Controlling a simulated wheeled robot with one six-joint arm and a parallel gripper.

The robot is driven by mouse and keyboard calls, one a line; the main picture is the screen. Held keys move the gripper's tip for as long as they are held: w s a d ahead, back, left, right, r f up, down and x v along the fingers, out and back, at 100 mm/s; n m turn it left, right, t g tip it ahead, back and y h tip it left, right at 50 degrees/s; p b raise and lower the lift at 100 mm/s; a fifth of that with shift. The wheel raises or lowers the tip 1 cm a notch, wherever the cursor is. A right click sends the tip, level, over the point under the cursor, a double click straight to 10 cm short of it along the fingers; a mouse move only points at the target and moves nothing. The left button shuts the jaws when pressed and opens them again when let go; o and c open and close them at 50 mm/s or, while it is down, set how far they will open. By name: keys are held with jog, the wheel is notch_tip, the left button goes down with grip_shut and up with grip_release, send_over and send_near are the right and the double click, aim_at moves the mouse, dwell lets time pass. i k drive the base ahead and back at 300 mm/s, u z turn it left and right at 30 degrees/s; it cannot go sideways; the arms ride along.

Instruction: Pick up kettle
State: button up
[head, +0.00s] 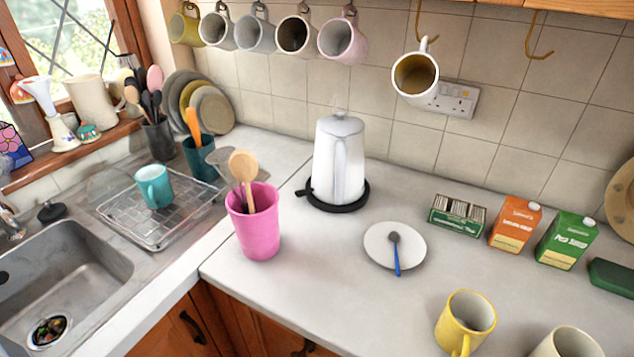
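The kettle (338,160) is white and tapered, with a handle on the side facing me. It stands upright on a round black base (333,196) on the counter, close to the tiled wall. A little steam seems to rise above its lid. My gripper is not in the head view.
A pink utensil pot (254,222) stands in front and left of the kettle. A saucer with a blue spoon (394,245) lies front right. Mugs (343,40) hang above. Cartons (515,223) and a yellow mug (466,322) stand right. Counter directly before the kettle is clear.

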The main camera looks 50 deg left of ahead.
aim_at(338, 173)
jog(key=z, duration=0.05)
jog(key=k, duration=1.8)
jog(key=u, duration=0.85)
jog(key=i, duration=2.15)
jog(key=u, duration=0.05)
